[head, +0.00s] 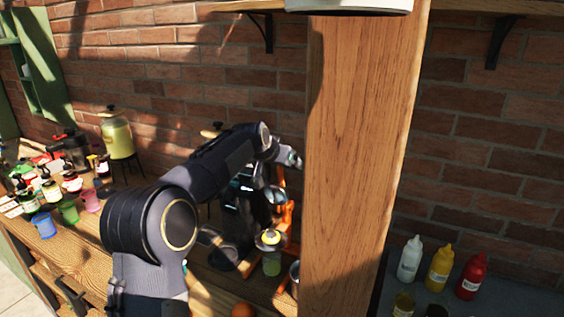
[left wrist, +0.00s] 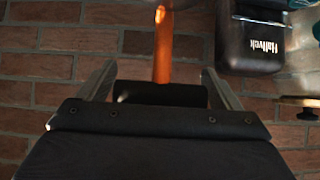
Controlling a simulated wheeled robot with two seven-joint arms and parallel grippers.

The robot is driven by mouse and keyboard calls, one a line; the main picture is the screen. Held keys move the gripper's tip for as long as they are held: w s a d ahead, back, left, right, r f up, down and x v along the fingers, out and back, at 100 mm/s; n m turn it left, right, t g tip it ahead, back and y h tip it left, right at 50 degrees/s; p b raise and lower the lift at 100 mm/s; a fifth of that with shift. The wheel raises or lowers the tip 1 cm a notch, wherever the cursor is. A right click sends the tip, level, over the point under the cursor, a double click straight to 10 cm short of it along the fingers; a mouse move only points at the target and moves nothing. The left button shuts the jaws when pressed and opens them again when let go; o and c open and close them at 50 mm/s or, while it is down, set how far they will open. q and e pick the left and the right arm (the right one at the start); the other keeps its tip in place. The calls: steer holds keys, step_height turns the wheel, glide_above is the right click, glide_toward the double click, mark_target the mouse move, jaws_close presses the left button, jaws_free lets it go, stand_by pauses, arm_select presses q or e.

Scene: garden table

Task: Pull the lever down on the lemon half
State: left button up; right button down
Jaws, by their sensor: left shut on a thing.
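An orange juicer press (head: 287,218) stands on the wooden table, partly hidden by my left arm and a wooden post. In the left wrist view, its orange lever (left wrist: 163,45) ends in a black handle (left wrist: 135,92). My left gripper (left wrist: 160,95) is shut on that handle, which lies crosswise between the two fingers. In the head view the left gripper (head: 291,160) is high above the press base, beside the post. A yellow piece (head: 268,238), seemingly the lemon half, sits low on the press above a greenish glass (head: 271,264). My right gripper is not in view.
The thick wooden post (head: 360,150) stands close on the right. An orange fruit (head: 243,310) is at the table's front. Jars and cups crowd the left, with a drink dispenser (head: 117,137) behind. A red sauce bottle (head: 471,277) and others stand right of the post.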

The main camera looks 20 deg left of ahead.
arm_select(q)
steer(key=shift+f, duration=0.55)
steer(key=o, duration=0.9)
steer(key=shift+o, duration=1.5)
steer(key=shift+w, duration=0.15)
steer(key=shift+r, duration=0.25)
steer(key=b+v, duration=0.2)
steer(key=v, duration=0.5)
steer(key=shift+s, duration=0.35)
steer(key=shift+r, duration=0.1)
